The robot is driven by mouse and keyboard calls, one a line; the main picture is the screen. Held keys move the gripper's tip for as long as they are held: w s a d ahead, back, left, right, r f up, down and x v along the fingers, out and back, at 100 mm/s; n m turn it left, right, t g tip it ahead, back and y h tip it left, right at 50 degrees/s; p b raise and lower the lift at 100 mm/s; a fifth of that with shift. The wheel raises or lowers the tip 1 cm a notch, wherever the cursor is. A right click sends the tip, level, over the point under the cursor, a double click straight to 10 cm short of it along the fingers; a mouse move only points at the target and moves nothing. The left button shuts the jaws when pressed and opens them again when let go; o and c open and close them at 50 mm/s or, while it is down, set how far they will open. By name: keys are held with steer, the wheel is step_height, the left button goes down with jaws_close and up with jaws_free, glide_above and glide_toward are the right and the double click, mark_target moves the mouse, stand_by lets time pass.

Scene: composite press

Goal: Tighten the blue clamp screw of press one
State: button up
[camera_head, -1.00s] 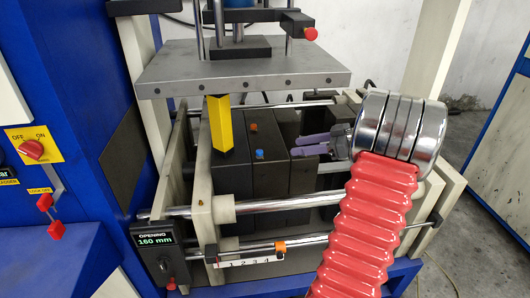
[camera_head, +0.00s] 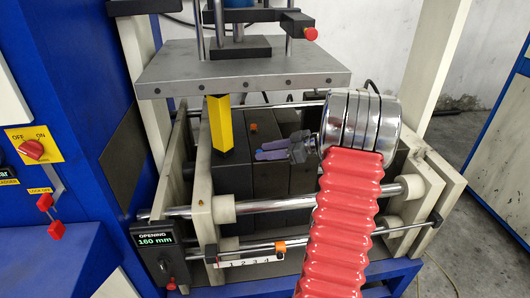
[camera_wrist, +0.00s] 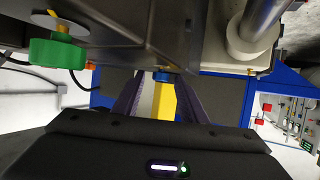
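The blue clamp screw shows in the wrist view as a small blue head (camera_wrist: 163,76), near the gap between my fingertips and in front of a yellow post. In the head view the screw is hidden behind my gripper. My gripper (camera_head: 262,150) has purple fingers, parted, pointing left over the dark blocks (camera_head: 265,180) of the press. Its fingers also show in the wrist view (camera_wrist: 158,82), one on each side of the gap. It is open; no contact with the screw can be made out.
A yellow post (camera_head: 221,125) stands just left of my fingertips, under a grey plate (camera_head: 240,70). An orange knob (camera_head: 253,127) sits close behind the fingers. Steel rods (camera_head: 270,205) cross in front. A green knob (camera_wrist: 57,53) shows in the wrist view.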

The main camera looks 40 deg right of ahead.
steer(key=shift+w+a+f, duration=0.15)
steer(key=shift+w, duration=0.1)
steer(key=shift+c, duration=0.3)
jaws_close()
steer(key=shift+a, duration=0.15)
